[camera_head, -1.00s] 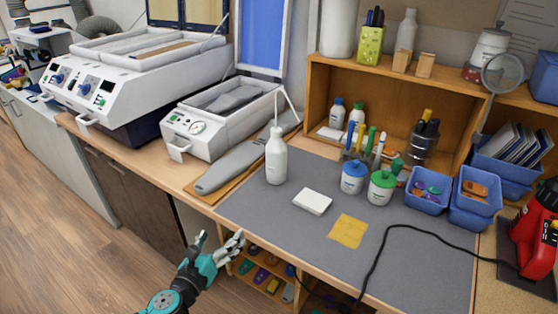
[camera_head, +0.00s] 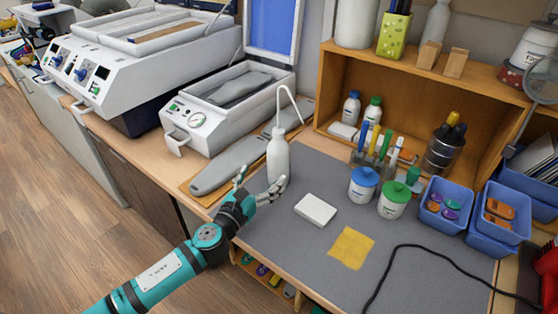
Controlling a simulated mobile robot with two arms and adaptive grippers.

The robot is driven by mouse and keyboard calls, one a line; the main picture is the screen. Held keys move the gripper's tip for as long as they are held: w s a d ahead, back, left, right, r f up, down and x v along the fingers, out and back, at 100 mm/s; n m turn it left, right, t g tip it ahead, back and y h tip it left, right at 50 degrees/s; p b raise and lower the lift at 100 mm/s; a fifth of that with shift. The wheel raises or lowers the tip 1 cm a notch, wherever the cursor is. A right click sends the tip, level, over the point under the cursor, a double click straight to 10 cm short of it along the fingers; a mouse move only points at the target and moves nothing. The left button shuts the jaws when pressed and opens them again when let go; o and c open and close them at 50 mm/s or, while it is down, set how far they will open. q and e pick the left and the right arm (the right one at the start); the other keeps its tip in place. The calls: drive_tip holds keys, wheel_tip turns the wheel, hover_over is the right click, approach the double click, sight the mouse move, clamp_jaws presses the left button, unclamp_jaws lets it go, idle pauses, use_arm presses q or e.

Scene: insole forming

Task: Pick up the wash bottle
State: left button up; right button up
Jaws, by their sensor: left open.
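The wash bottle (camera_head: 278,158) is white with a thin bent spout. It stands upright at the left edge of the grey mat (camera_head: 305,250). My left gripper (camera_head: 262,182) is open in front of the bottle's lower part, to its left. One finger reaches across near the bottle's base, and the other points up to its left. I cannot tell whether a finger touches the bottle. My right gripper is not in view.
A white block (camera_head: 315,209) and a yellow cloth (camera_head: 351,247) lie on the mat. A grey insole-shaped board (camera_head: 225,175) lies left of the bottle. Jars with blue (camera_head: 363,184) and green (camera_head: 393,199) lids stand to the right. A black cable (camera_head: 440,255) crosses the front right.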

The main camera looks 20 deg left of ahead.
sight(273, 165)
use_arm(q)
drive_tip(key=w, duration=0.3)
drive_tip(key=shift+w+d, duration=0.25)
drive_tip(key=shift+w, duration=0.3)
drive_tip(key=shift+w+d+r+p, duration=0.15)
drive_tip(key=shift+w+d+p, duration=0.05)
drive_tip(key=shift+w+p, duration=0.15)
drive_tip(key=w, duration=0.1)
drive_tip(key=w+d, duration=0.1)
drive_tip(key=w, duration=0.1)
drive_tip(key=shift+w, duration=0.6)
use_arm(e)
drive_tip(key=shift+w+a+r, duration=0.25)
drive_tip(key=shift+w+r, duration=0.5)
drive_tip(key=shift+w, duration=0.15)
